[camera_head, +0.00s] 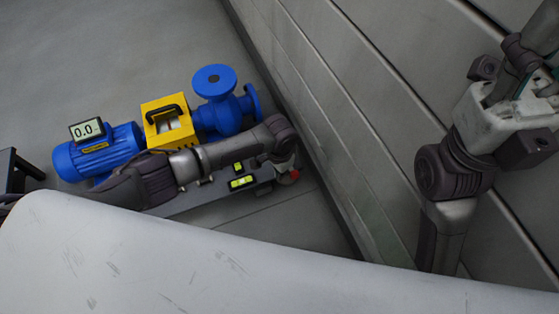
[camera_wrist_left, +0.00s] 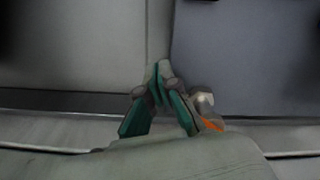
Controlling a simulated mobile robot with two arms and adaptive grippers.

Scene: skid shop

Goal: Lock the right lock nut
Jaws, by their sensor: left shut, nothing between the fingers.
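My left gripper (camera_wrist_left: 161,70) is shut with nothing between its teal-padded fingers. In the head view its arm reaches across the front of the blue pump set, and the gripper is mostly hidden at the arm's far end. A pale metal, nut-like piece (camera_wrist_left: 203,100) sits just right of the fingers in the left wrist view, with an orange part (camera_wrist_left: 212,124) below it. A red part (camera_head: 294,175) shows at the right end of the skid base (camera_head: 215,194). I cannot tell for sure which piece is the right lock nut. My right gripper (camera_head: 530,58) is partly cut off at the upper right.
A blue motor (camera_head: 98,152) with a display reading 0.0 (camera_head: 86,130), a yellow coupling guard (camera_head: 167,118) and a blue pump (camera_head: 222,112) stand on the skid. A yellow-green level (camera_head: 241,182) lies in front. A grey panelled wall (camera_head: 330,130) stands close on the right.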

